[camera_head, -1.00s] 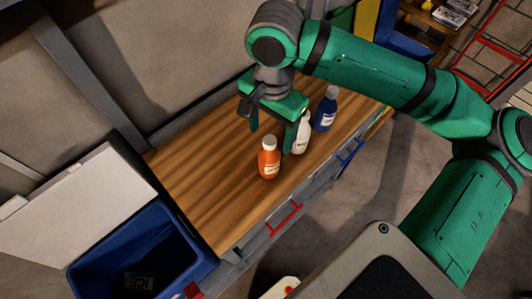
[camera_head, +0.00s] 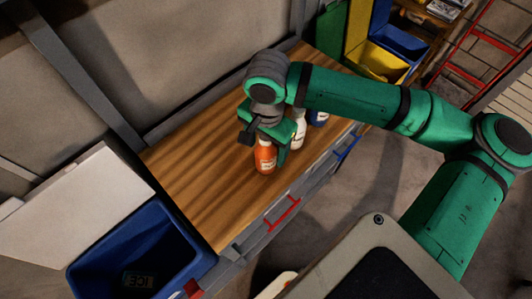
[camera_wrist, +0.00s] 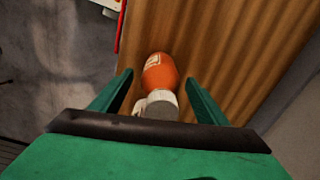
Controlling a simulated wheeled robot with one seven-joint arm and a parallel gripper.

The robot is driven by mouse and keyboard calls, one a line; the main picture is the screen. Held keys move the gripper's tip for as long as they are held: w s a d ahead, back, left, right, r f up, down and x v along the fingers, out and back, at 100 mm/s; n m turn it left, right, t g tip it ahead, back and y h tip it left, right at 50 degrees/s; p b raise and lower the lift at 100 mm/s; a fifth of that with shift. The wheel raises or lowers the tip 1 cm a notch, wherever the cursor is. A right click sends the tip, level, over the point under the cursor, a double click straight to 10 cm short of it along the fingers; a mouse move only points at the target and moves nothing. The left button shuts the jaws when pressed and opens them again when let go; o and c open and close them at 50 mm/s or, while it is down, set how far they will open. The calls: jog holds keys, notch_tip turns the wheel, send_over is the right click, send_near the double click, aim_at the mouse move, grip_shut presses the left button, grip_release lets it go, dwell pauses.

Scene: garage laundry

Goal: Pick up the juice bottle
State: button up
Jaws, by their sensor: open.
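An orange bottle with a white cap (camera_head: 265,158) stands upright on the wooden countertop (camera_head: 195,170), near its front edge; I take it as the juice bottle. My gripper (camera_head: 268,145) is above it, pointing down, with its fingers on either side of the bottle's upper part. In the wrist view the orange bottle (camera_wrist: 160,75) lies between the two open green fingers (camera_wrist: 158,95), with a gap on each side. Its cap is close to the gripper's palm.
A blue bin (camera_head: 140,250) labelled ICE inside stands at the lower left beside a white panel (camera_head: 75,215). Red (camera_head: 283,213) and blue (camera_head: 348,147) drawer handles stick out from the counter's front. The left part of the countertop is clear.

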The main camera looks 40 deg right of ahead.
jog(key=shift+c, duration=0.6)
jog(key=c, duration=1.4)
jog(key=shift+c, duration=0.2)
jog(key=shift+r, duration=0.2)
